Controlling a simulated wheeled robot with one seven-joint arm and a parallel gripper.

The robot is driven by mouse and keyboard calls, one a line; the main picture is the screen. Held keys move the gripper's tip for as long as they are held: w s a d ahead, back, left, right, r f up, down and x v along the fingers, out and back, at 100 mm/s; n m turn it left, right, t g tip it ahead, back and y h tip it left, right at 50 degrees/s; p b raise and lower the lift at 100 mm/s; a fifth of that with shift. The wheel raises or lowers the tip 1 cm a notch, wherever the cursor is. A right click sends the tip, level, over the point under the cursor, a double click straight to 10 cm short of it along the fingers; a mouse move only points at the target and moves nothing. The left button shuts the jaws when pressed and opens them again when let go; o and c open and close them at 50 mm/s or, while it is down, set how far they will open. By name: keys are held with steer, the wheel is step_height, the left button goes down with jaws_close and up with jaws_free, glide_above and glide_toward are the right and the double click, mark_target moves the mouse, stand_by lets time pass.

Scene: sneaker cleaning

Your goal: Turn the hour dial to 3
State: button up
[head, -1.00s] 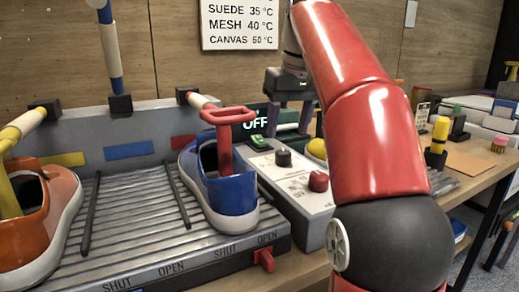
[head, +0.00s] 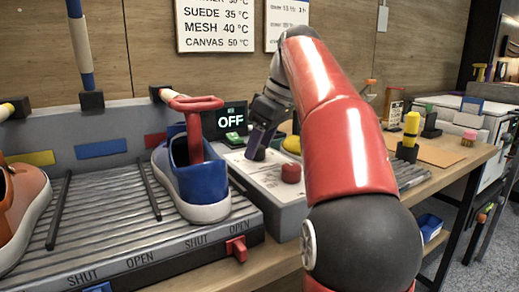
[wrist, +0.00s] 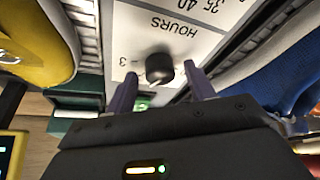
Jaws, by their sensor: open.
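The black hour dial (wrist: 159,68) sits on the white control panel (wrist: 125,25) beside the printed word HOURS, with a 3 printed to its left in the wrist view. A pale mark shows on the dial's lower edge. My gripper (wrist: 161,88) is open, its two fingers on either side of the dial and its tips close to it. I cannot tell whether they touch it. In the head view my gripper (head: 258,150) is down at the panel (head: 268,178) and hides the black dial.
A red knob (head: 291,173) stands on the panel near my gripper. A display reading OFF (head: 231,121) is behind. The blue sneaker (head: 205,185) on its red-handled post is left of the panel, and an orange sneaker (head: 20,215) is farther left. Yellow items stand to the right.

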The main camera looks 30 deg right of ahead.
steer(key=shift+f, duration=0.2)
steer(key=shift+c, duration=0.3)
steer(key=c, duration=0.9)
steer(key=shift+a+m, duration=0.1)
steer(key=shift+m, duration=0.2)
steer(key=m+h, duration=0.1)
steer(key=m, duration=0.1)
steer(key=m+h+p, duration=0.1)
steer(key=m, duration=0.1)
steer(key=shift+a+r+t, duration=0.15)
steer(key=shift+t, duration=0.15)
steer(key=shift+m+h+p, duration=0.8)
steer(key=shift+m+p, duration=0.25)
steer(key=shift+m, duration=1.35)
